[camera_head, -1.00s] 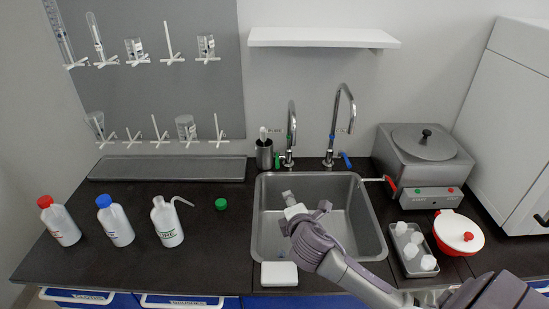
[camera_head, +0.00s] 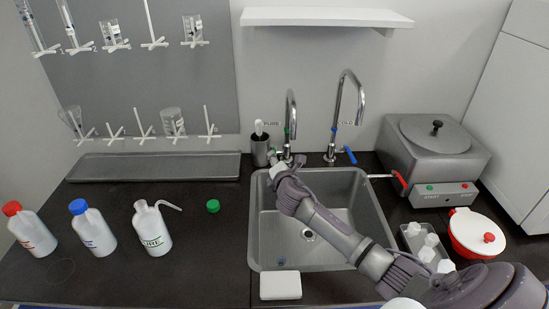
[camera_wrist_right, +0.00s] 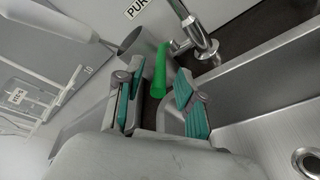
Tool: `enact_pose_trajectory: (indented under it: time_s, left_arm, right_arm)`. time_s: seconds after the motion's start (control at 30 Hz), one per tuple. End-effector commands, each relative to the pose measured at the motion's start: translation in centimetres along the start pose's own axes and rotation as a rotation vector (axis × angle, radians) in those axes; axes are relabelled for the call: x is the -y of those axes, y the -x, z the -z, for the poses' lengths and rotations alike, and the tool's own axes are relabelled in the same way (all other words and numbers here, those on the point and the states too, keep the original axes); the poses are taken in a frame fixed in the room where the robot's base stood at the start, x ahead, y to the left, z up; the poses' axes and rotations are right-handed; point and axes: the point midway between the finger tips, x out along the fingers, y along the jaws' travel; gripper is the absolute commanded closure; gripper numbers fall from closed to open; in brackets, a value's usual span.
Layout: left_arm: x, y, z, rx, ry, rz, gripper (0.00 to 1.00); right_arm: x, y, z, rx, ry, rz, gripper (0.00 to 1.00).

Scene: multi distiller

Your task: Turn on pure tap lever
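The pure tap (camera_head: 291,120) is the left of two curved steel taps behind the sink, by the "PURE" label. Its green lever (camera_wrist_right: 160,72) shows clearly in the right wrist view, standing between the two teal-padded fingers of my right gripper (camera_wrist_right: 157,92). The fingers are apart, with a gap on both sides of the lever. In the head view my right gripper (camera_head: 279,168) is at the sink's back left edge, just in front of the pure tap, and largely hides the lever. My left gripper is not in view.
The cold tap (camera_head: 345,110) with a blue lever stands to the right. A steel cup (camera_head: 261,152) is close on the left of the pure tap. A lidded steel bath (camera_head: 432,150) stands at the right.

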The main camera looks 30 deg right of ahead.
Motion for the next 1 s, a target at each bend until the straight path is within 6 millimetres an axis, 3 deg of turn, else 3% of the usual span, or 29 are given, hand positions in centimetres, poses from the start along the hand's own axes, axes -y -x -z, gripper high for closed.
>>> enact_pose_trajectory:
  time_s: [0.17, 0.57, 0.8, 1.0]
  left_arm:
    - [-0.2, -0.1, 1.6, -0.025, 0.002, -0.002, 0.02]
    - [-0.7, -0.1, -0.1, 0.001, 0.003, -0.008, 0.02]
    - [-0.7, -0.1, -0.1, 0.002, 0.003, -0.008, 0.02]
    - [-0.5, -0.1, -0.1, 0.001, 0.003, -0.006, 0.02]
  right_arm:
    - [0.0, -2.2, 0.0, 0.001, -0.001, 0.000, 0.62]
    - [0.0, -2.9, 0.0, 0.000, 0.000, 0.000, 0.62]
    - [0.0, -2.9, 0.0, 0.000, 0.000, 0.000, 0.98]
    - [0.0, -2.9, 0.0, 0.000, 0.000, 0.000, 1.00]
